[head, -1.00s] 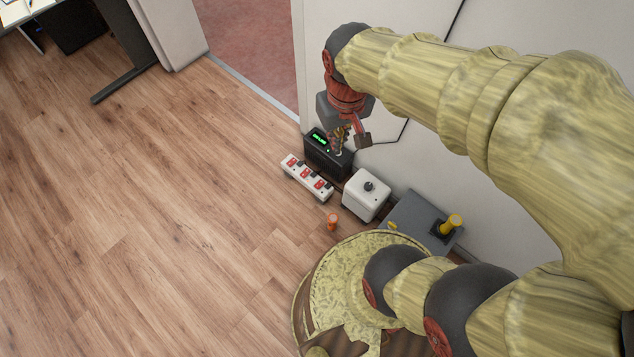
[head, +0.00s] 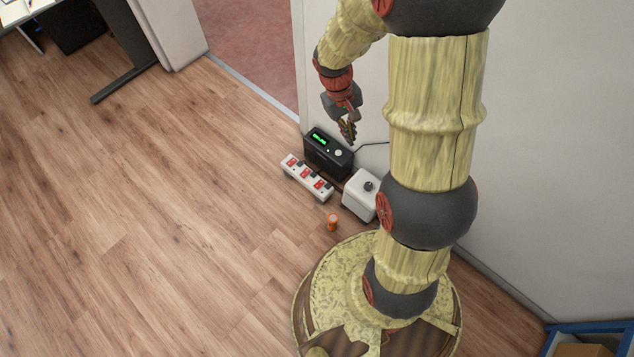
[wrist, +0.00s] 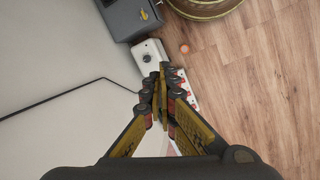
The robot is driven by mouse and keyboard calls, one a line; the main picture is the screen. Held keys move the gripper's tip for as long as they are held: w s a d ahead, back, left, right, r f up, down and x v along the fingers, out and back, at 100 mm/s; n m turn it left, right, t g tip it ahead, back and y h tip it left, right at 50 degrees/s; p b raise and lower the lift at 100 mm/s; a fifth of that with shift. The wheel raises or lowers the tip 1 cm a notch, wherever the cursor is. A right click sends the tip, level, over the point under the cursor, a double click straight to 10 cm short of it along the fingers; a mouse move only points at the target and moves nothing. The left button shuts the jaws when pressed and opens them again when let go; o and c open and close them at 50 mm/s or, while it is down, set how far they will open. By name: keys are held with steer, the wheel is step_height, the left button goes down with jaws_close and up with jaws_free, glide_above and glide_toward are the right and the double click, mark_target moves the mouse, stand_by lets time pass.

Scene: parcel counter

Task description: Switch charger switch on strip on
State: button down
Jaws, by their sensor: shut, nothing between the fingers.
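The power strip (head: 307,179) is white with several red and dark switches and lies on the wood floor in front of the black box. In the wrist view a part of the strip (wrist: 188,92) shows beside my fingers; the rest is hidden behind them. Which switch is the charger's, and its position, I cannot tell. My gripper (head: 348,137) is shut and empty, pointing down above the black box, apart from the strip. In the wrist view its fingertips (wrist: 163,72) are together.
The black box (head: 326,151) has a green lit display and a pale button. A white box with a dark knob (head: 361,195) stands to its right. A small orange cylinder (head: 332,221) stands on the floor. The wall is close behind; the floor (head: 150,220) at left is clear.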

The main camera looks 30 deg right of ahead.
steer(key=w+d+f+n, duration=0.1)
steer(key=w+d+f, duration=0.2)
steer(key=f, duration=1.2)
steer(key=w+d+f+n+t, duration=0.1)
steer(key=w+d+f, duration=0.2)
steer(key=f, duration=1.1)
steer(key=w+d+f+n, duration=0.2)
steer(key=d+f, duration=0.1)
steer(key=f, duration=1.2)
step_height(320, 180, down, 8)
steer(key=w+a+t+y, duration=0.1)
steer(key=w+a, duration=0.1)
steer(key=w, duration=0.1)
steer(key=w+a+f+t+y, duration=0.1)
steer(key=w+a+t+y, duration=0.1)
steer(key=w+a, duration=0.3)
steer(key=shift+w+a+n+t+y, duration=0.3)
steer(key=shift+w+n+t+y, duration=0.1)
steer(key=shift+w, duration=0.65)
steer(key=shift+f+b, duration=0.1)
steer(key=shift+b, duration=0.2)
